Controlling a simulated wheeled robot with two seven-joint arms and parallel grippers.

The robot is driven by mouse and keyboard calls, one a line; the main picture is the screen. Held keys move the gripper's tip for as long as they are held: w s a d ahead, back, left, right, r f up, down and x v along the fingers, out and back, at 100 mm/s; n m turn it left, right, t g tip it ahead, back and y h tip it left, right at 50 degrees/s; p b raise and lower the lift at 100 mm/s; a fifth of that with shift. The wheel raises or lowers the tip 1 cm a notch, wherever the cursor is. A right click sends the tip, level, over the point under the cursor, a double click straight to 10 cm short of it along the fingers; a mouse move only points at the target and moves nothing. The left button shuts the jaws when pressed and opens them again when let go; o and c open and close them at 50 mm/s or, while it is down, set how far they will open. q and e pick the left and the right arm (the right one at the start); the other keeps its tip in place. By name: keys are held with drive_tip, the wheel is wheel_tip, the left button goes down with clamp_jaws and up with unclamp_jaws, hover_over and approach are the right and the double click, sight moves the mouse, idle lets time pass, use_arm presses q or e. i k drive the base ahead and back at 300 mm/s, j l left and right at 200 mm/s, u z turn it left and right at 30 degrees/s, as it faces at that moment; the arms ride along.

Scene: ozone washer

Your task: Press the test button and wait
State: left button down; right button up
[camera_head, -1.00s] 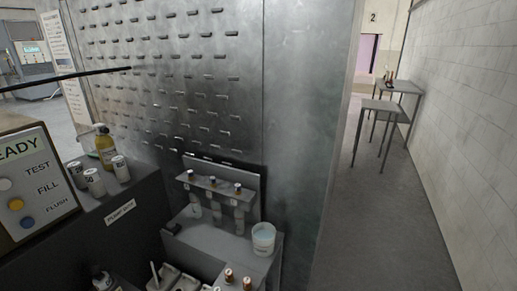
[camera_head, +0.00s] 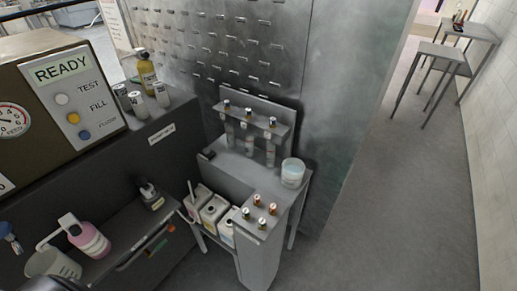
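The washer's control panel (camera_head: 76,100) is at the left, tilted in the picture. Its green display (camera_head: 62,68) reads READY. A white round button (camera_head: 62,99) sits beside the label TEST (camera_head: 88,87). Below it are an orange button (camera_head: 72,118) beside FILL and a blue button (camera_head: 84,135) beside FLUSH. A pressure gauge (camera_head: 12,119) is left of the panel. Neither of my grippers can be made out in this view.
A yellow bottle (camera_head: 147,72) and several white containers stand beside the panel. A pink bottle (camera_head: 90,240) and a beaker (camera_head: 52,265) are on the lower shelf. A bench (camera_head: 262,175) holds vials and a tub (camera_head: 293,172). The floor (camera_head: 390,200) at right is clear.

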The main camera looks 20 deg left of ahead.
sight(61, 99)
drive_tip(key=u, duration=1.85)
